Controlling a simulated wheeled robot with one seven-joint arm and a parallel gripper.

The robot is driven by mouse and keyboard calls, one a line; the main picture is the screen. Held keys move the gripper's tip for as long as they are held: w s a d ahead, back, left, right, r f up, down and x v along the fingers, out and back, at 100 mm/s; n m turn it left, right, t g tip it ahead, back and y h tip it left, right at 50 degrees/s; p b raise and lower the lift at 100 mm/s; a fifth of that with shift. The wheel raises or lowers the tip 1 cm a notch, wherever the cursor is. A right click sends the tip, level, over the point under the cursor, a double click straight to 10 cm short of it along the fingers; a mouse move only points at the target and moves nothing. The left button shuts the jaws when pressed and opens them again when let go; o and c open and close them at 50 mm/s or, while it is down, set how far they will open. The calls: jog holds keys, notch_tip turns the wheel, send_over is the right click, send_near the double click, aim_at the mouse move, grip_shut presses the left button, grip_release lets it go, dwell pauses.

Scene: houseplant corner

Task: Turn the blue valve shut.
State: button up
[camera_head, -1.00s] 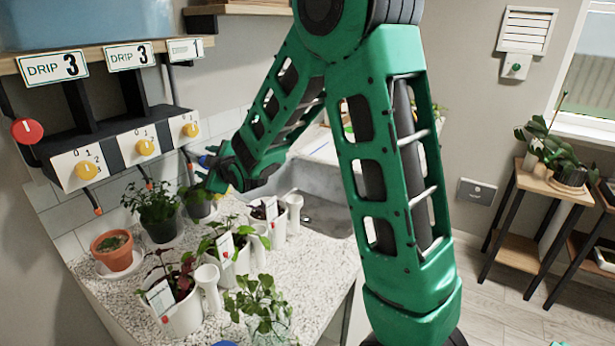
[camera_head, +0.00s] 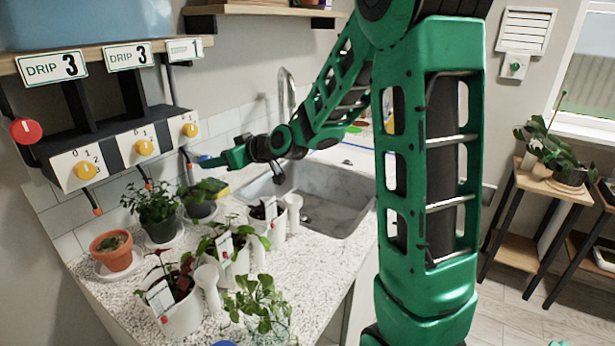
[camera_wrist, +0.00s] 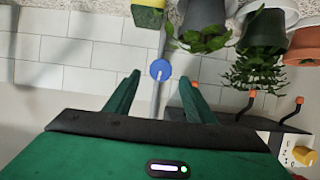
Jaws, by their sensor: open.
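The blue valve (camera_wrist: 160,70) is a small round knob with a white mark, on a grey pipe against the tiled wall in the wrist view. My gripper (camera_wrist: 160,77) is open, with one green finger on each side of the valve in the picture. I see a gap on both sides, and I cannot tell whether the fingertips reach its depth. In the head view my gripper (camera_head: 208,161) is near the wall, right of the yellow dials and above the plants. I cannot make out the valve clearly there.
Potted plants (camera_head: 157,212) crowd the counter below my gripper, with a sink (camera_head: 318,205) to the right. A control panel with yellow dials (camera_head: 144,147) and a red knob (camera_head: 26,131) is left. In the wrist view, pots (camera_wrist: 265,28) and a yellow-green block (camera_wrist: 147,18) are near.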

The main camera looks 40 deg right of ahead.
jog(key=s+d+m+g+h, duration=0.2)
jog(key=s+d, duration=0.5)
jog(key=s, duration=0.4)
jog(key=s+d+m+g+h, duration=0.2)
jog(key=s+d+g+h, duration=0.2)
jog(key=s+d, duration=0.3)
jog(key=shift+s+d+h, duration=0.25)
jog(key=shift+s+h, duration=0.15)
jog(key=shift+s, duration=1.45)
jog(key=shift+w, duration=0.1)
jog(key=w+a+n+t+y, duration=0.1)
jog(key=w+a+t+y, duration=0.1)
jog(key=w+a, duration=0.3)
jog(key=w+a+f+n+t+y, duration=0.1)
jog(key=w+a, duration=0.4)
jog(key=w, duration=0.7)
jog(key=w+a+f+n+t+y, duration=0.1)
jog(key=w+a+n+t+y, duration=0.1)
jog(key=w+a, duration=0.4)
jog(key=shift+w+f+t+y, duration=0.15)
jog(key=shift+w+t+y, duration=0.35)
jog(key=shift+w+y, duration=0.6)
jog(key=shift+w, duration=0.15)
